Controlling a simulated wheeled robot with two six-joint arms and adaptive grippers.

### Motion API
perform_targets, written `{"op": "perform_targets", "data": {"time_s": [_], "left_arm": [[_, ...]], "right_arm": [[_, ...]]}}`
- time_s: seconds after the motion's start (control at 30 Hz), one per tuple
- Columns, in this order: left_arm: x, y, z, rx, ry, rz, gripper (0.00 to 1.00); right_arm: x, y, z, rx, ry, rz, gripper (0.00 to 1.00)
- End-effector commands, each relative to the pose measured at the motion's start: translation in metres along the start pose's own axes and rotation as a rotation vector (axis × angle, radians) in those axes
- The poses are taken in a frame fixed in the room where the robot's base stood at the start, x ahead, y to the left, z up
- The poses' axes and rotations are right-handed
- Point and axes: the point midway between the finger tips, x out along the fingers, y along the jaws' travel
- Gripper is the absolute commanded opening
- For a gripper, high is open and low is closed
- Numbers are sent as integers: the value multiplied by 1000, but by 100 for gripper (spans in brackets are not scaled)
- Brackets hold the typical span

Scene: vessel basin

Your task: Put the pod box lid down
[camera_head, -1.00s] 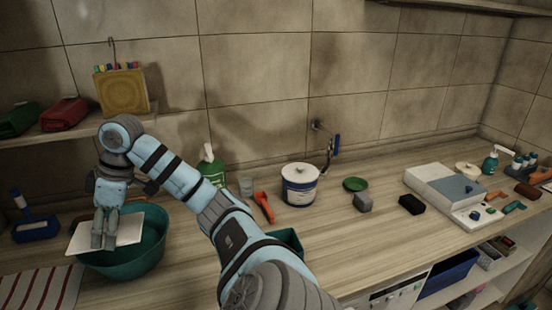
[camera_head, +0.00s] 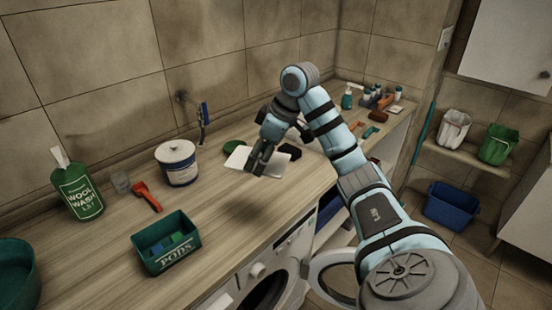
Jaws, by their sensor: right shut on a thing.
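The pod box lid (camera_head: 277,165) is a thin pale, white panel. My right gripper (camera_head: 257,159) is shut on it, with the fingers pointing down and panel showing on both sides of them. The lid is held above the counter, and a soft shadow lies on the wood below it. The pod box (camera_head: 166,243) is a green open box marked PODS with blue and green pods inside. It stands on the counter to the lower left of the lid, apart from it. My left gripper is not in view.
Behind the lid are a green dish (camera_head: 230,146) and a black block (camera_head: 290,153). A white tub (camera_head: 177,163), red scoop (camera_head: 148,196) and wool wash bottle (camera_head: 77,190) stand to the left. Bare counter (camera_head: 225,220) lies between box and lid. A washer door (camera_head: 335,275) hangs open.

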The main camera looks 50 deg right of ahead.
Motion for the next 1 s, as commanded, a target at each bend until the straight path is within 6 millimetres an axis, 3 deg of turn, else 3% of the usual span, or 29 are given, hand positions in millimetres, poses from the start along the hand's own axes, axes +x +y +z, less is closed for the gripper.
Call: {"op": "perform_targets", "data": {"time_s": [0.2, 0.3, 0.37, 0.7, 1.0], "left_arm": [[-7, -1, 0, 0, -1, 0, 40], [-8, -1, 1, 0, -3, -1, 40], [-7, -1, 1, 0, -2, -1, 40], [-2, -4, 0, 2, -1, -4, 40], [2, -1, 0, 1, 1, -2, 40]], "right_arm": [[29, 12, -65, 42, 15, 17, 12], [43, 11, -78, 38, -12, 28, 12], [55, 12, -74, 38, -21, 34, 12], [165, 12, -24, 41, -21, 35, 12], [214, 12, -4, 41, -19, 35, 12]]}}
